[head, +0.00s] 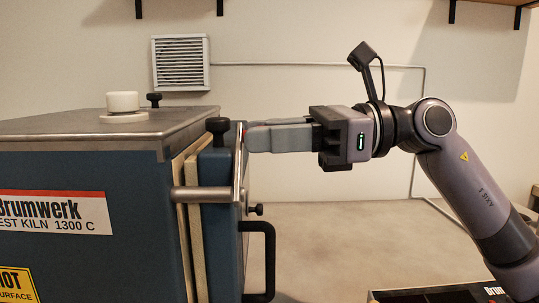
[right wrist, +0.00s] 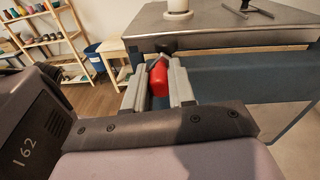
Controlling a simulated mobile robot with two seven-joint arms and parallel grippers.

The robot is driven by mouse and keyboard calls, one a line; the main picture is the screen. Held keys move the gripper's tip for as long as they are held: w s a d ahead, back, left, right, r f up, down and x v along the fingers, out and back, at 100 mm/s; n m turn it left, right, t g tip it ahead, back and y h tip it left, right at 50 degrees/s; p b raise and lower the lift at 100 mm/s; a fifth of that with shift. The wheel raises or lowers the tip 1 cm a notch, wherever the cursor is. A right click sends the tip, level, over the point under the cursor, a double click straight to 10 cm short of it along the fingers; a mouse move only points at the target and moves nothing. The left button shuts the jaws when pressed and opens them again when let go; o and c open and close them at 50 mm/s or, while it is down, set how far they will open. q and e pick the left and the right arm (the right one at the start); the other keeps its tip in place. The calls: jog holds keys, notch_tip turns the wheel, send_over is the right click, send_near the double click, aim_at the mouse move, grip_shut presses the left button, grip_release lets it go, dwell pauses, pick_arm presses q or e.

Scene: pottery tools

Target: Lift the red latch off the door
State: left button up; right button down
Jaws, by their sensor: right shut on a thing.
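The blue kiln (head: 90,170) stands at the left of the head view, its door (head: 217,240) edge-on to me at its right side. The red latch (right wrist: 159,80) shows in the right wrist view, between the two grey fingers of my right gripper (right wrist: 157,84), which is shut on it. In the head view my right gripper (head: 250,138) reaches in from the right, level, with its fingertips at the upper part of the door. The fingers hide nearly all of the latch there. My left gripper is not in view.
A steel bar (head: 200,194) and a black door handle (head: 268,260) stick out below the gripper. A black knob (head: 217,127) stands by the fingertips. A white plug (head: 122,102) sits on the kiln top. Open floor lies right of the door.

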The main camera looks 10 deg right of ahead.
jog(key=shift+s+a+r+n+b, duration=0.2)
jog(key=shift+s+n+b, duration=0.3)
jog(key=shift+n, duration=0.5)
jog(key=shift+s+a+r+n+b, duration=0.15)
jog(key=shift+s+n+b, duration=0.5)
jog(key=shift+n, duration=0.5)
jog(key=shift+s+a+r+n+b, duration=0.2)
jog(key=shift+s+n+b, duration=0.25)
jog(key=shift+s+n, duration=0.5)
jog(key=shift+s+a+r+n+b, duration=0.15)
jog(key=shift+s+n+b, duration=0.4)
jog(key=shift+n, duration=0.75)
jog(key=shift+t, duration=0.4)
jog(key=c, duration=0.9)
grip_release()
jog(key=shift+d, duration=0.1)
jog(key=shift+r, duration=0.1)
